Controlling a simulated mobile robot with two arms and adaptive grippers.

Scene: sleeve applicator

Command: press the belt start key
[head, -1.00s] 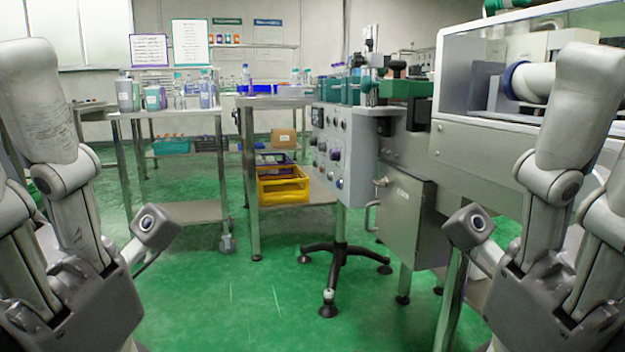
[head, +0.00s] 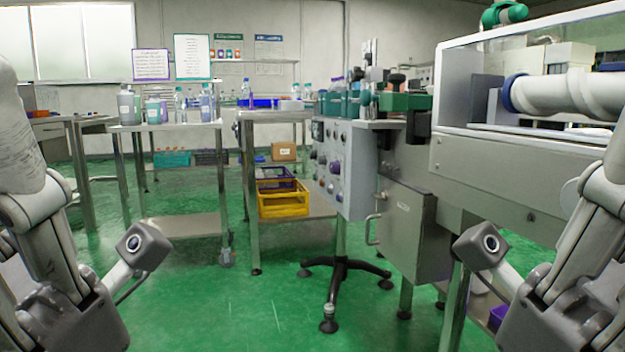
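The grey control panel (head: 345,172) stands on a post with a black star-shaped foot (head: 345,268), left of the big machine. Its left-facing front carries several small round knobs and keys, one of them purple (head: 335,168), and a small dark display near the top. The labels are too small to read, so I cannot tell which one is the belt start key. My left and right arms stand at the two sides of the picture, well short of the panel. The fingers of both grippers are out of view.
The sleeve machine (head: 480,165) fills the right side, with a grey cabinet (head: 408,230) below it. A steel table (head: 275,116) with a yellow crate (head: 283,203) on its shelf stands left of the panel. A bottle table (head: 165,127) is farther left. The green floor ahead is free.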

